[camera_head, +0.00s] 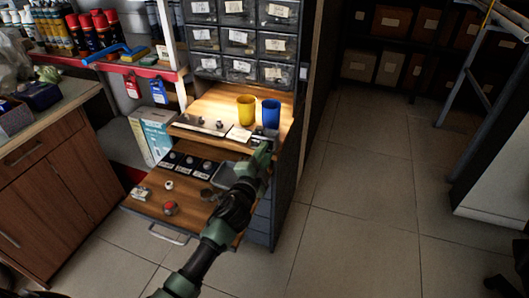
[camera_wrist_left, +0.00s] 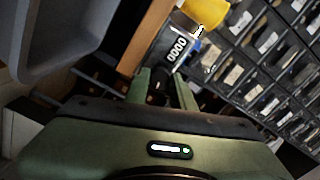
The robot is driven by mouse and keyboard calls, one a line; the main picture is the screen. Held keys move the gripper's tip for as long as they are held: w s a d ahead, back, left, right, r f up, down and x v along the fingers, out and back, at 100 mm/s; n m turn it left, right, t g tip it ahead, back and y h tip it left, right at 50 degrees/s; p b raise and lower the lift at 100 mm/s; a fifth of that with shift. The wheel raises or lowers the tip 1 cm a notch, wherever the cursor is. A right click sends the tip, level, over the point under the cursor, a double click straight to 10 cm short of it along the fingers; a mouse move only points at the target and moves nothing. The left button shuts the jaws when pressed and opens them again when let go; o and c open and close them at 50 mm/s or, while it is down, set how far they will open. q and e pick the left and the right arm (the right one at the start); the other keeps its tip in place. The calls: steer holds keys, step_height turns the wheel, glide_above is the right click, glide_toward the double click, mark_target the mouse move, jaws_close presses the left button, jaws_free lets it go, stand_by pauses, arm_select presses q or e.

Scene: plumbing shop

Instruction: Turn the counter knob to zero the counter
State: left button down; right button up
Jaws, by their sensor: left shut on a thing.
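The counter (camera_head: 264,134) is a small dark box on the wooden shelf, just in front of the blue cup. In the left wrist view the counter (camera_wrist_left: 177,48) shows a white-on-dark display that seems to read 0000. My left gripper (camera_head: 262,154) reaches the counter from the front. In the left wrist view its two green fingers (camera_wrist_left: 163,88) are shut on the dark counter knob (camera_wrist_left: 157,84), which is partly hidden between them. The knob is hidden by the gripper in the head view. My right gripper is not in view.
A yellow cup (camera_head: 246,110) and a blue cup (camera_head: 271,114) stand behind the counter. A tray with small fittings (camera_head: 203,124) lies to the left. Labelled drawers (camera_head: 238,40) rise behind. A pulled-out drawer (camera_head: 150,208) with small parts is below the shelf. Open floor (camera_head: 360,190) lies to the right.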

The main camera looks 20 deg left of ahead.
arm_select(q)
steer(key=shift+m, duration=1.1)
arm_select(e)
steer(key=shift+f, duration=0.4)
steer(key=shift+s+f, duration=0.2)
arm_select(q)
steer(key=c, duration=1.2)
jaws_free()
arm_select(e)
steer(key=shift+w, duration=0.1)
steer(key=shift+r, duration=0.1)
